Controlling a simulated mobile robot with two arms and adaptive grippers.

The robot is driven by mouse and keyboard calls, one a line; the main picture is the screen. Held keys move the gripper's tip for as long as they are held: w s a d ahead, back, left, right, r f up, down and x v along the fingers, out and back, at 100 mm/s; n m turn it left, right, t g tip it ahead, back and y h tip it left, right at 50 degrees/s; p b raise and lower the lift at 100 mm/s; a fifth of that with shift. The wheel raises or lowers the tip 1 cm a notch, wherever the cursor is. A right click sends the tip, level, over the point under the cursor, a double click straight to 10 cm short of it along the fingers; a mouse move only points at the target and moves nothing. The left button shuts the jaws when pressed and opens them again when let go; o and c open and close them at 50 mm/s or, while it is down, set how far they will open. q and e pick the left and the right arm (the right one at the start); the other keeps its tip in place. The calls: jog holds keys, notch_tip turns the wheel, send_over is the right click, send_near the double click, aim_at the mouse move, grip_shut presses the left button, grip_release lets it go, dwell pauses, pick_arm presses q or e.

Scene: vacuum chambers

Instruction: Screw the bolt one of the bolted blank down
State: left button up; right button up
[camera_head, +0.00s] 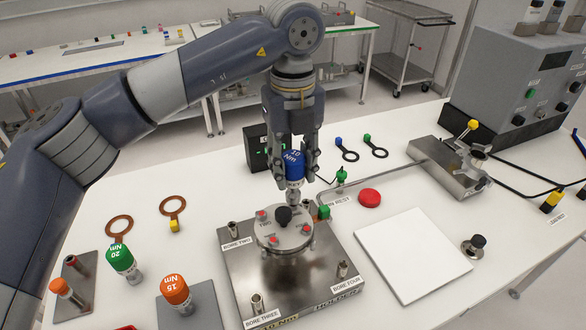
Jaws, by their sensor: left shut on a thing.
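The bolted blank (268,240) is a round metal disc with a black knob (283,214) at its middle. It sits on a square metal holder plate (240,276) with labels for bore two, three and four. Three red-topped bolts show on it. My left gripper (291,172) points down behind the knob, shut on a blue-capped torque driver (292,157) marked 10 Nm. The driver is upright, its lower end over the blank's far edge. Bolt one is not clearly visible under it, and I cannot tell whether they touch. My right gripper is not in view.
Green (121,259) and orange (174,290) drivers stand front left. Copper rings (119,227) lie left. A black display box (257,147) stands behind the gripper. A red button (369,196) and a bare white pad (412,254) lie right. A grey control unit (515,80) stands back right.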

pick_arm(q)
jog(key=n+b, duration=0.2)
jog(key=n, duration=0.2)
jog(key=shift+f+n, duration=0.1)
jog(key=shift+n, duration=0.3)
jog(key=n+b, duration=0.1)
jog(key=n, duration=0.2)
jog(key=shift+b, duration=0.4)
jog(key=shift+n, duration=0.7)
jog(key=m, duration=0.3)
jog(key=shift+f, duration=0.15)
jog(key=shift+f+m, duration=0.15)
jog(key=shift+m, duration=0.15)
